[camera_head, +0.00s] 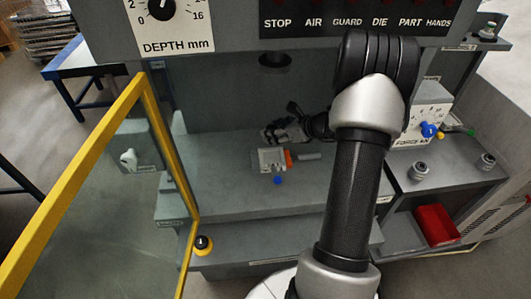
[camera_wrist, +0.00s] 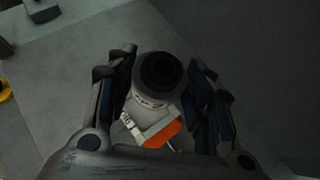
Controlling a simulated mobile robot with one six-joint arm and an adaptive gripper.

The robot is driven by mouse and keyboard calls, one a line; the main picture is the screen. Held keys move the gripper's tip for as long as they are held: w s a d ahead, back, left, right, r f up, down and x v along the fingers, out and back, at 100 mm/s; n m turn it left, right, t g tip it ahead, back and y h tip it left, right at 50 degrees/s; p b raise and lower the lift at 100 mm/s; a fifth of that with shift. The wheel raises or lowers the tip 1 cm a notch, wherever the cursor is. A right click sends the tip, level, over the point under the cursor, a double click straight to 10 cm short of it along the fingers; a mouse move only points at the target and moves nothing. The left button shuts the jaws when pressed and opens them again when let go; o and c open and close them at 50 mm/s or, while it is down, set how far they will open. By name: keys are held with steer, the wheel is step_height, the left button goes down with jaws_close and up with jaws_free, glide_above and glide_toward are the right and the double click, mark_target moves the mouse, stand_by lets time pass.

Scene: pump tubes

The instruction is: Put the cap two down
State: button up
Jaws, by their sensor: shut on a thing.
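My gripper (camera_wrist: 160,82) is shut on a grey round cap with a dark round opening in its top, which I take to be cap two (camera_wrist: 152,100). Markings on the cap's side are too small to read. The fingers stand on its left and right sides. In the head view my gripper (camera_head: 291,127) is dark, over the machine's grey bed, and the cap in it is hard to make out. Just below the cap in the wrist view is a pale fixture with an orange part (camera_wrist: 163,135). I cannot tell whether the cap touches it.
Two silver round pieces (camera_head: 420,170) (camera_head: 487,161) stand on the right shelf, above a red bin (camera_head: 436,225). A yellow-framed glass door (camera_head: 148,95) stands open at left. A yellow-and-black button (camera_head: 203,243) is at the front. The bed's left part is clear.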

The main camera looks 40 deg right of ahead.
step_height(320, 180, down, 9)
steer(key=b, duration=0.2)
steer(key=shift+f+b, duration=0.15)
steer(key=shift+b, duration=0.15)
steer(key=shift+s, duration=0.1)
steer(key=shift+f, duration=0.1)
steer(key=o, duration=0.9)
steer(key=shift+f, duration=0.15)
steer(key=o, duration=0.5)
steer(key=shift+r, duration=0.2)
steer(key=shift+s+r, duration=0.15)
steer(key=shift+r, duration=0.1)
steer(key=p+v, duration=0.3)
steer(key=v, duration=0.8)
steer(key=shift+s+r, duration=0.15)
steer(key=shift+s, duration=0.1)
steer(key=shift+d, duration=0.1)
